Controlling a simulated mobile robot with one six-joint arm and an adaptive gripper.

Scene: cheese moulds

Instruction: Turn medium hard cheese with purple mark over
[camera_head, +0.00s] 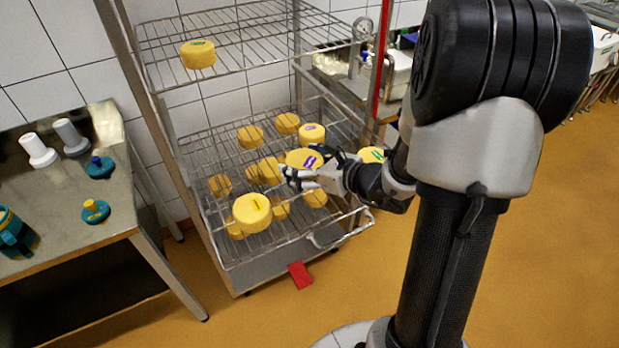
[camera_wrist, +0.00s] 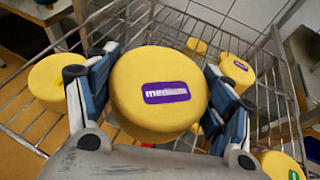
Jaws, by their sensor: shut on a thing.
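My gripper (camera_head: 314,172) is shut on a round yellow cheese (camera_head: 300,158) with a purple mark. In the wrist view the held cheese (camera_wrist: 160,112) lies between the two blue-padded fingers of my gripper (camera_wrist: 158,72). Its purple label reads "medium" and faces up towards the wrist camera. The cheese's underside is hidden. A second cheese with a purple mark (camera_head: 312,133) stands just behind it on the rack; it also shows at the right in the wrist view (camera_wrist: 237,70).
The wire rack (camera_head: 222,170) holds several other yellow cheeses. An upper shelf (camera_head: 255,35) bears another green-marked cheese (camera_head: 198,54). A steel table (camera_head: 70,205) stands left.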

